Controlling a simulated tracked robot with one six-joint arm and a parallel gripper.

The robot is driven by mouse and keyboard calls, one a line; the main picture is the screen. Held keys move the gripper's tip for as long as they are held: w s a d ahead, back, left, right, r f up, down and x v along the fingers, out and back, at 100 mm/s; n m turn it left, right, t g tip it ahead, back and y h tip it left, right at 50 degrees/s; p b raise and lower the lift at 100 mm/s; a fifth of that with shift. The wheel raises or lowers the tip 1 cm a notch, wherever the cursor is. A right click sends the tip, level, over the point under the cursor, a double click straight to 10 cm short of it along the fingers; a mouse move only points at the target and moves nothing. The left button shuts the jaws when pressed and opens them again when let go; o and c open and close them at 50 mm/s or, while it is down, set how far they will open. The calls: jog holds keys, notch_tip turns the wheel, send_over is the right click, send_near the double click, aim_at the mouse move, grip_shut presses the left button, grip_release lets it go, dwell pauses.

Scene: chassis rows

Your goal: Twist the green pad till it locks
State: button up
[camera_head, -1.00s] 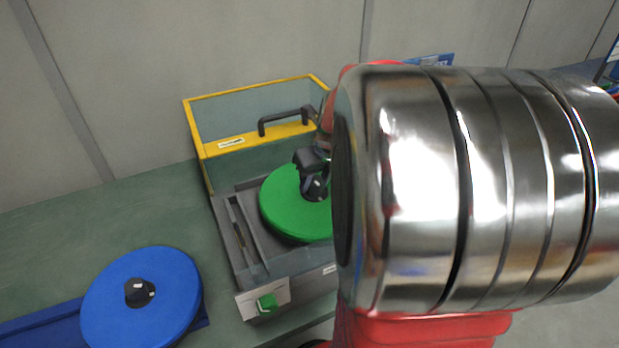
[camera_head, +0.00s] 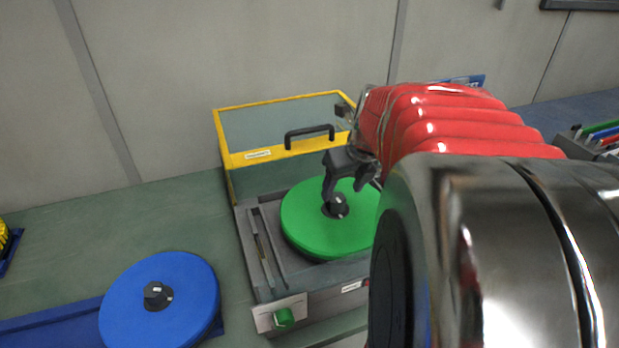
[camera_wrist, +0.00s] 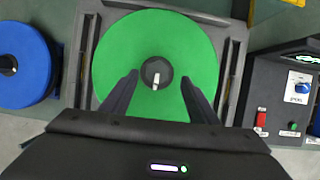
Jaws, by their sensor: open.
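The green pad (camera_head: 311,228) is a round disc with a black hub at its centre, lying in the grey machine (camera_head: 322,296) with its yellow-framed lid raised. In the wrist view the pad (camera_wrist: 125,52) fills the middle, and a pale mark shows on its black hub (camera_wrist: 157,74). My gripper (camera_head: 350,194) is open just above the hub, and in the wrist view its two dark fingers (camera_wrist: 157,84) stand apart on either side, a little nearer the camera than the hub. Whether they touch the hub cannot be told. My arm hides the pad's right edge in the head view.
A blue disc (camera_head: 187,294) with a black hub lies on a blue base to the left. The raised lid (camera_head: 240,158) with its black handle stands behind the pad. A panel with a red switch and blue knob (camera_wrist: 302,87) is at right in the wrist view.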

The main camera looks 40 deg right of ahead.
jog(key=v, duration=0.7)
jog(key=shift+r, duration=0.4)
jog(key=shift+s, duration=0.15)
